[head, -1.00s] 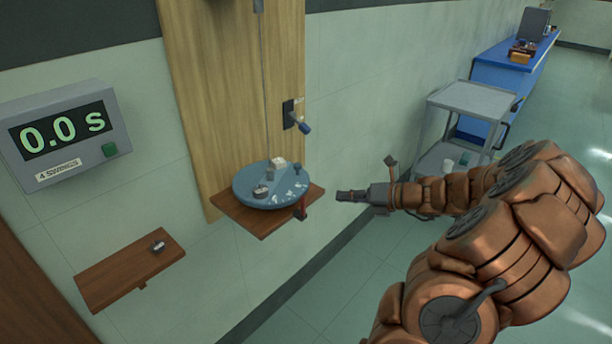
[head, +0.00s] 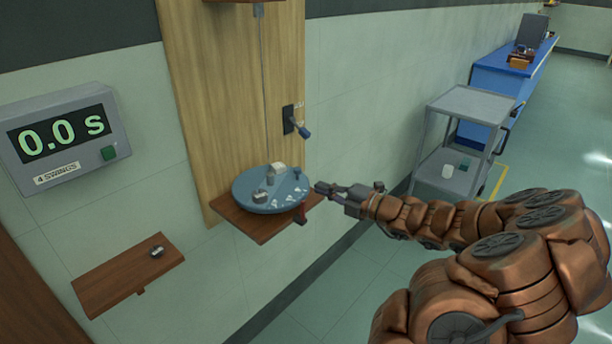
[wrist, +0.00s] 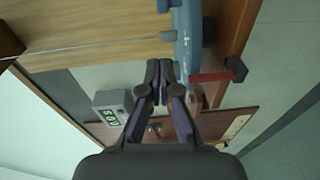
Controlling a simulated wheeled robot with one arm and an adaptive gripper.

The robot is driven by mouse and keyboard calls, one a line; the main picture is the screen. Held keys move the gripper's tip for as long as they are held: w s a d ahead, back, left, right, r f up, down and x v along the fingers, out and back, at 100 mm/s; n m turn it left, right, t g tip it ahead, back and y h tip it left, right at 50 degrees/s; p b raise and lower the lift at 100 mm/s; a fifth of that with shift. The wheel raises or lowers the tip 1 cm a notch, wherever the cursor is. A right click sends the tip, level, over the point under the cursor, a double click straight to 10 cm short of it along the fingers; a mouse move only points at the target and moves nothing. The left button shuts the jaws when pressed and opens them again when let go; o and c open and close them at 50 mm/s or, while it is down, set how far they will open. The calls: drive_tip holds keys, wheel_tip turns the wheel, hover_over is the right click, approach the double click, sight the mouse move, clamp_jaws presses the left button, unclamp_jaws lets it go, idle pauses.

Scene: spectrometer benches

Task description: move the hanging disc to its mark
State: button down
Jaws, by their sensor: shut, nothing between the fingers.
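The blue-grey disc (head: 262,203) hangs on a thin wire (head: 264,95) in front of a wooden wall board, just above a small wooden shelf (head: 257,229). Small weights and a peg (head: 297,173) stand on it, with white marks near its right edge. My gripper (head: 320,188) is shut and empty, close to the right edge of the disc; whether it touches cannot be told. In the wrist view the closed fingers (wrist: 159,88) point forward, with the disc (wrist: 187,40) just right of them. A red piece (head: 301,216) sits at the shelf's right edge.
A timer (head: 65,137) on the left wall reads 0.0 s, labelled "4 SWINGS". A lower shelf (head: 115,275) holds a small metal piece (head: 157,251). A lever (head: 303,130) juts from the board above the disc. A grey cart (head: 470,105) and blue bench stand at back right.

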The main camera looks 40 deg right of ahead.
sight(299, 171)
drive_tip(key=x, duration=0.4)
drive_tip(key=d+x, duration=0.1)
drive_tip(key=x, duration=0.1)
drive_tip(key=shift+w+p, duration=0.2)
drive_tip(key=shift+p, duration=0.2)
drive_tip(key=shift+w+d+f, duration=0.1)
drive_tip(key=shift+w+d, duration=0.15)
drive_tip(key=shift+w, duration=0.35)
drive_tip(key=shift+w+d+f, duration=0.1)
drive_tip(key=shift+w+d, duration=0.2)
drive_tip(key=shift+w, duration=0.3)
drive_tip(key=shift+r+p, duration=0.2)
drive_tip(key=shift+p, duration=0.5)
drive_tip(key=shift+w+d+r+p, duration=0.1)
drive_tip(key=shift+w+d+p, duration=0.05)
drive_tip(key=shift+p, duration=0.25)
drive_tip(key=p, duration=0.2)
drive_tip(key=shift+w+d+y+p, duration=0.25)
drive_tip(key=shift+w+y+p, duration=0.1)
drive_tip(key=shift+y+p, duration=0.05)
drive_tip(key=shift+w+n+g+y+p, duration=0.25)
drive_tip(key=shift+n+p, duration=0.25)
drive_tip(key=shift+p, duration=0.4)
drive_tip(key=shift+f, duration=0.2)
